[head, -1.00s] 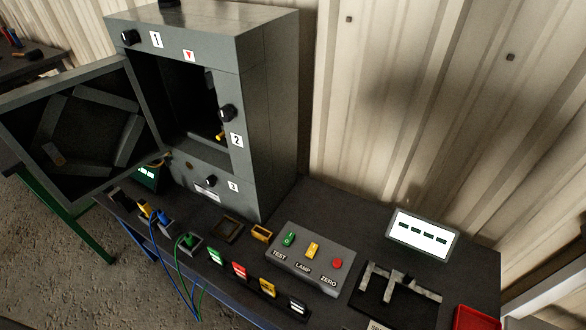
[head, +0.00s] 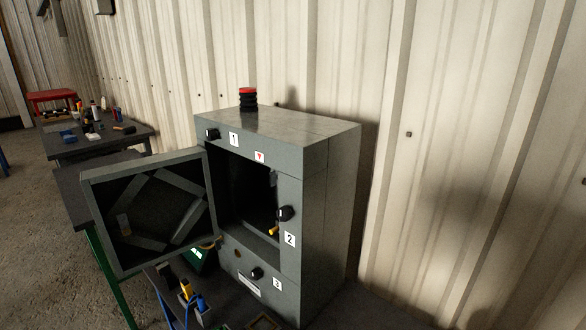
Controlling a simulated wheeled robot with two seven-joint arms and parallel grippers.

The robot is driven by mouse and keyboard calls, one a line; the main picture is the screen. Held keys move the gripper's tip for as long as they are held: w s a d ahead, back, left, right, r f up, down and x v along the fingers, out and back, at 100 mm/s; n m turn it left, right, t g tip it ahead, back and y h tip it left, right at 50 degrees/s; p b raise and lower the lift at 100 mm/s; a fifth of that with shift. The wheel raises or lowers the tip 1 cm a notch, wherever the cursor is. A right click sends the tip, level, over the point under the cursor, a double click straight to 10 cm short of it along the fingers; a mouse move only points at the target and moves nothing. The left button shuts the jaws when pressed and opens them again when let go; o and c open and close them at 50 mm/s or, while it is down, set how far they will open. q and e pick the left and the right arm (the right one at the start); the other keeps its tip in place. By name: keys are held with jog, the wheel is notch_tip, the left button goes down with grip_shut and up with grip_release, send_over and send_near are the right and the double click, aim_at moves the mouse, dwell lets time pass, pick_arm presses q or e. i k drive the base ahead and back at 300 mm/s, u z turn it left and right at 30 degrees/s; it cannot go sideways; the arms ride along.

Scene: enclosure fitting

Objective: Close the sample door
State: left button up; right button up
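The sample door (head: 150,262) is a grey framed panel hinged at the left side of the grey enclosure (head: 318,215). It stands wide open, swung out to the left, with its inner side and diagonal bracing facing me. The opening (head: 240,190) behind it is dark inside. Black knobs sit on the enclosure front by labels 1 (head: 212,134), 2 (head: 285,213) and 3 (head: 257,273). A small yellow piece (head: 273,231) shows at the opening's lower right edge. Neither of my grippers is in the head view.
A red and black stacked beacon (head: 248,98) stands on top of the enclosure. Blue and yellow plugs (head: 190,294) with cables lie below the door. A cluttered side table (head: 140,133) is behind left. A corrugated wall (head: 460,150) is close behind and right.

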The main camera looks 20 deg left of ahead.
aim_at(167, 199)
jog(key=k, duration=1)
jog(key=u, duration=2.2)
jog(key=i, duration=4.05)
jog(key=z, duration=3.85)
